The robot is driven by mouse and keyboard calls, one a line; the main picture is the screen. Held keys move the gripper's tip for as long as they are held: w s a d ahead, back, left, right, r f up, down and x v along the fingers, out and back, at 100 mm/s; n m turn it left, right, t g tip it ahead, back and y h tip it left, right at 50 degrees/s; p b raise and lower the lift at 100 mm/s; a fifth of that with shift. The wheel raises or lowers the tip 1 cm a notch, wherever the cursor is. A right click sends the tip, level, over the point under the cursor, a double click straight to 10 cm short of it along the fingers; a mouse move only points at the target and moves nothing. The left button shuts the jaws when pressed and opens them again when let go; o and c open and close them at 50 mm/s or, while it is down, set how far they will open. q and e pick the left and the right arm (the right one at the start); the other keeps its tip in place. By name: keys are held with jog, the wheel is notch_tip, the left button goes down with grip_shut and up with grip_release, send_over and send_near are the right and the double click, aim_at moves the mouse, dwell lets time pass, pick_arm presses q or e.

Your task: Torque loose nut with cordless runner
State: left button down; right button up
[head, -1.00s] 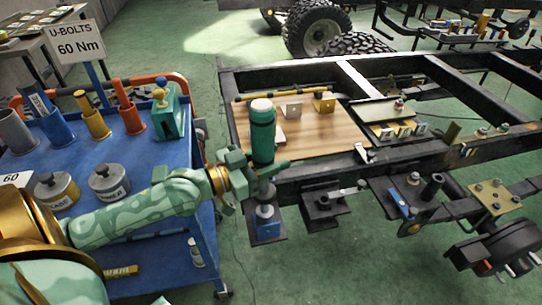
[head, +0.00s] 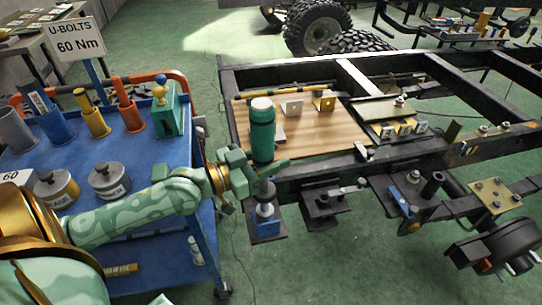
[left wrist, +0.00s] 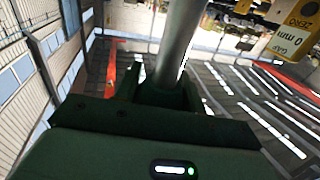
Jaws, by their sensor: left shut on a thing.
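My left gripper (head: 256,172) is shut on the cordless runner (head: 262,130), a dark green upright cylinder with a pale cap. A grey shaft or socket (head: 265,188) points down below the gripper. Under it, a silver nut and stud (head: 265,210) stand on a bracket with a blue face (head: 267,229) at the near rail of the chassis frame. I cannot tell whether the socket touches the nut. In the left wrist view a grey shaft (left wrist: 178,42) rises from between the dark green jaws. My right gripper is out of view.
A blue cart (head: 75,150) on the left carries coloured holders, two lidded tins (head: 110,180) and a U-BOLTS 60 Nm sign (head: 77,42). A wooden board (head: 320,132) with small brackets lies on the black chassis frame (head: 325,170). More brackets stand along the near rail to the right.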

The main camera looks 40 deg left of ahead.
pick_arm(q)
jog(key=shift+f+b, duration=0.3)
jog(key=shift+f, duration=0.3)
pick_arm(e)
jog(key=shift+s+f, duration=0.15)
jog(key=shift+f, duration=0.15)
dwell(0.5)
pick_arm(q)
jog(key=shift+f+p, duration=0.15)
jog(key=shift+p, duration=0.15)
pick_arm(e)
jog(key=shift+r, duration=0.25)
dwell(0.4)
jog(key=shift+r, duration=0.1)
